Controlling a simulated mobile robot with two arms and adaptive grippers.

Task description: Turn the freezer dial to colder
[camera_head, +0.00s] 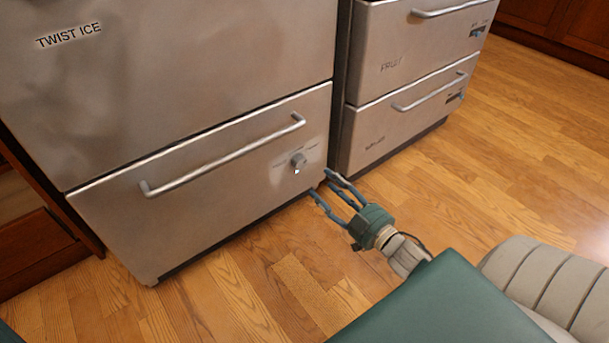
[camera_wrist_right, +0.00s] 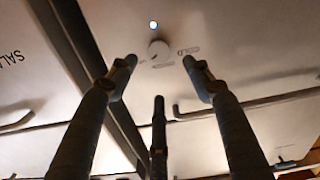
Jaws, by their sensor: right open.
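The freezer dial (camera_head: 299,160) is a small round grey knob on the front of the steel lower drawer (camera_head: 225,185), right of its handle's end. Faint markings flank it. A light dot shows at its lower edge. In the right wrist view the dial (camera_wrist_right: 160,51) appears ahead, between and beyond my fingertips, with a bright dot beside it. My right gripper (camera_head: 320,182) is open and empty, just below and right of the dial in the head view, apart from it. The wrist view shows its spread fingers (camera_wrist_right: 159,63). My left gripper is not in view.
A long bar handle (camera_head: 222,157) crosses the drawer left of the dial. A second steel unit (camera_head: 400,115) with labelled drawers and handles stands to the right, across a narrow dark gap. The wooden floor (camera_head: 265,280) in front is clear. Wooden cabinets (camera_head: 45,245) stand at far left.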

